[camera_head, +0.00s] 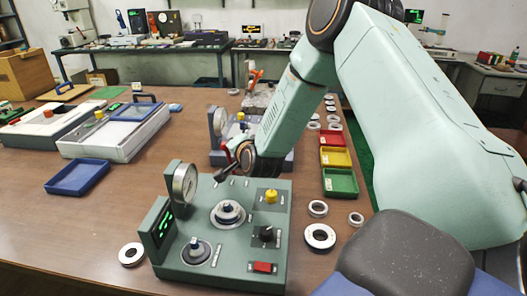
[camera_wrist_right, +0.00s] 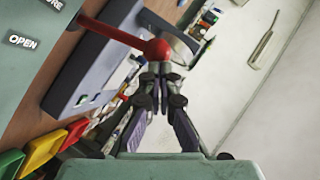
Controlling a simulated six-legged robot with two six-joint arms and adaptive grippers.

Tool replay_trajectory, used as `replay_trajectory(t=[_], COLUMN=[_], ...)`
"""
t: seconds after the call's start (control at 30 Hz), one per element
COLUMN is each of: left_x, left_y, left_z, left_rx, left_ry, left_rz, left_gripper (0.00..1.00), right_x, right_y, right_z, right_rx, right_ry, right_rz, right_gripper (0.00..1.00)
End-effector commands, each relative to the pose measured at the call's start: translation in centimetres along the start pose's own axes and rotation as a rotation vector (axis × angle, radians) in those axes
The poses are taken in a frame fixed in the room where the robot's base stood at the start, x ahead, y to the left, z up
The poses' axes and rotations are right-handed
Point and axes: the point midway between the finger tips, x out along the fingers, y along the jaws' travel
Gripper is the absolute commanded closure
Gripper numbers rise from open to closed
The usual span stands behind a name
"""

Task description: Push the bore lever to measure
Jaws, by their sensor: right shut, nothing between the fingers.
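The bore lever (camera_wrist_right: 125,36) is a red rod ending in a red ball, seen in the right wrist view beside a green panel (camera_wrist_right: 25,45) marked "OPEN". My right gripper (camera_wrist_right: 158,72) is shut and empty, its fingertips right at the lever ball; I cannot tell if they touch. In the head view my right gripper (camera_head: 222,175) is over the back of the green gauge station (camera_head: 225,275), where the arm and gripper largely hide the lever. The station carries a round dial (camera_head: 185,183), a lit green display (camera_head: 162,226) and a ring on a post (camera_head: 228,213). My left gripper is out of view.
A second gauge unit (camera_head: 217,155) stands just behind the station. Red, yellow and green trays (camera_head: 340,183) and loose rings (camera_head: 319,237) lie to the right. A ring (camera_head: 131,255) and a blue tray (camera_head: 77,178) lie left, with bare table between.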

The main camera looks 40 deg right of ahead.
Motion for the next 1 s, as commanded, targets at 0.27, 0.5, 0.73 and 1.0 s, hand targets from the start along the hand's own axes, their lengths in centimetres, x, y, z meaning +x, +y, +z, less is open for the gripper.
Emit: replay_trajectory(t=[0.27, 0.5, 0.73, 1.0], left_x=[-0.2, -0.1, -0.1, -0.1], left_y=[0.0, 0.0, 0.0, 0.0], left_z=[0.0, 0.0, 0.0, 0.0], left_rx=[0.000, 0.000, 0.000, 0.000], left_ry=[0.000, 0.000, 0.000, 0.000], left_rz=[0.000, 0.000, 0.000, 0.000], left_gripper=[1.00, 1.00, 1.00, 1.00], right_x=[1.2, 1.7, 1.8, 1.8], right_y=[-1.0, -1.5, -1.6, -1.6], right_z=[1.6, 2.2, 2.4, 2.4], right_rx=[-0.093, -0.090, -0.089, -0.090], right_ry=[-0.001, 0.000, -0.001, -0.001], right_rz=[0.069, 0.067, 0.067, 0.066], right_gripper=[1.00, 1.00, 1.00, 1.00])
